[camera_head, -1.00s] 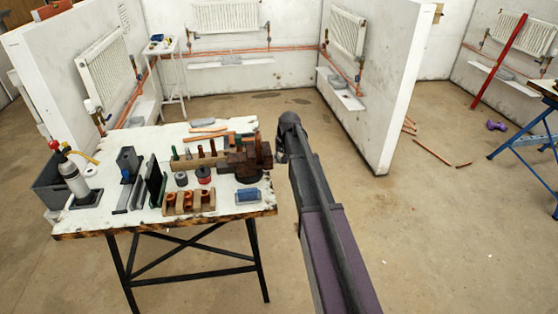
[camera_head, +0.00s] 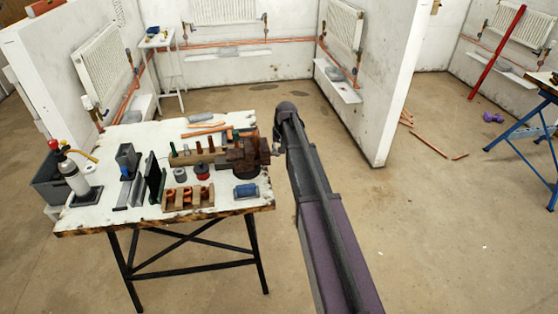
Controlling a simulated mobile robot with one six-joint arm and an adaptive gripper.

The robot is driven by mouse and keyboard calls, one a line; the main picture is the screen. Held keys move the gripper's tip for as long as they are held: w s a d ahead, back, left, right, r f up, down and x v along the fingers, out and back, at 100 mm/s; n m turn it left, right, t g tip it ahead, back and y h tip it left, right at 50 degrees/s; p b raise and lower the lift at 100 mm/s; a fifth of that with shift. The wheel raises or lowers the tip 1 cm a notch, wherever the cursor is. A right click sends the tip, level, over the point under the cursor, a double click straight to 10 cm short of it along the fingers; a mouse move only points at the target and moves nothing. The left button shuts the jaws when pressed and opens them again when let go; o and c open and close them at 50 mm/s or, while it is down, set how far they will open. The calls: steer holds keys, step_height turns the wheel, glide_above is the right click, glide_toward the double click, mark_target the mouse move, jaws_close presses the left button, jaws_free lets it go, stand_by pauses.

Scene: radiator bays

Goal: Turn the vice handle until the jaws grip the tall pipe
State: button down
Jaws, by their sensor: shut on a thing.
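The vice (camera_head: 245,156), brown and rusty, stands at the right end of the white workbench (camera_head: 105,205). A thin upright copper-coloured piece (camera_head: 236,138) shows at the vice's top; I cannot make out whether it is the tall pipe or whether the jaws touch it. My gripper (camera_head: 277,146) is at the right side of the vice, at the end of my dark arm. It is shut on the vice handle, which is too small and covered to see clearly.
A wooden rack with upright pieces (camera_head: 190,158), a blue block (camera_head: 246,191), a copper-fitting tray (camera_head: 188,197) and a gas bottle (camera_head: 75,178) crowd the bench. A white partition (camera_head: 385,90) stands behind my arm. Open floor lies to the right.

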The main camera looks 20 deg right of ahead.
steer(key=shift+s+a+r+p, duration=0.15)
steer(key=shift+s+r+p, duration=0.15)
steer(key=shift+r, duration=0.2)
steer(key=shift+s+a+r+p, duration=0.1)
steer(key=shift+s+r+p, duration=0.15)
steer(key=shift+r, duration=0.25)
steer(key=shift+w+d, duration=0.1)
steer(key=shift+w, duration=0.1)
steer(key=shift+r, duration=0.15)
